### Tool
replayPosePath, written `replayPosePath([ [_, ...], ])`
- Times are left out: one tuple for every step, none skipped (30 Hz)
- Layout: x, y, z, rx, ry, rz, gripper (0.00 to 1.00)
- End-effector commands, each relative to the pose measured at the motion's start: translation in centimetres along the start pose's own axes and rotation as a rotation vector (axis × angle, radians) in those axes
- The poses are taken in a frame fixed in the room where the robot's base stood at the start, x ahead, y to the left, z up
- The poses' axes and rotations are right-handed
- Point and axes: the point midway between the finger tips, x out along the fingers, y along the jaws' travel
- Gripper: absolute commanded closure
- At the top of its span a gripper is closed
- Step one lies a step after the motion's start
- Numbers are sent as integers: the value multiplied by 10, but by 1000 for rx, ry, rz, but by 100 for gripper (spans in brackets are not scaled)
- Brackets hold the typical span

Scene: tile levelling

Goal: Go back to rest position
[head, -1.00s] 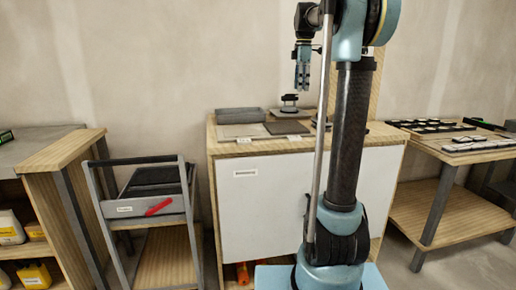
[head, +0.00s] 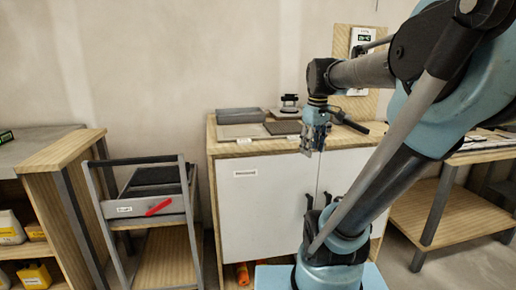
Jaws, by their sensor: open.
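My gripper (head: 316,136) hangs from the arm in front of the right part of the cabinet top, pointing down. Its fingers are apart and I see nothing between them. Behind it on the cabinet (head: 264,201) stands a small dark device on a flat base (head: 290,103), apart from the gripper. A grey tray (head: 240,115), a light tile (head: 240,132) and a dark tile (head: 283,128) lie to its left. A dark handled tool (head: 347,121) lies behind the gripper, partly hidden by it.
A trolley (head: 145,160) with a dark bin and a red-handled tool (head: 158,206) stands left of the cabinet. A wooden shelf unit (head: 70,150) is at the far left. A table (head: 425,205) stands at the right, partly behind my arm. A board with a display (head: 362,42) rises behind.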

Motion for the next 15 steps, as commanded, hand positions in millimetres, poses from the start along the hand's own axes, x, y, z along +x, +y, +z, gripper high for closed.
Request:
replayPosePath([
  [15, -10, 15, 50, 5, 3, 58],
  [23, -15, 22, 83, 8, 5, 58],
  [33, -22, 31, 126, 12, 8, 58],
  [42, -27, 39, 159, 16, 10, 58],
  [50, -32, 46, 192, 19, 12, 58],
  [62, -38, 55, 236, 24, 14, 58],
  [70, -43, 62, 269, 27, 15, 58],
  [80, -48, 69, 301, 30, 16, 58],
  [91, -54, 78, 343, 35, 18, 58],
  [99, -58, 84, 374, 38, 19, 58],
  [108, -63, 90, 403, 42, 20, 58],
  [118, -68, 98, 440, 46, 21, 58],
  [125, -71, 103, 465, 50, 21, 58],
  [132, -74, 107, 489, 52, 22, 58],
  [140, -78, 112, 517, 55, 22, 58],
])
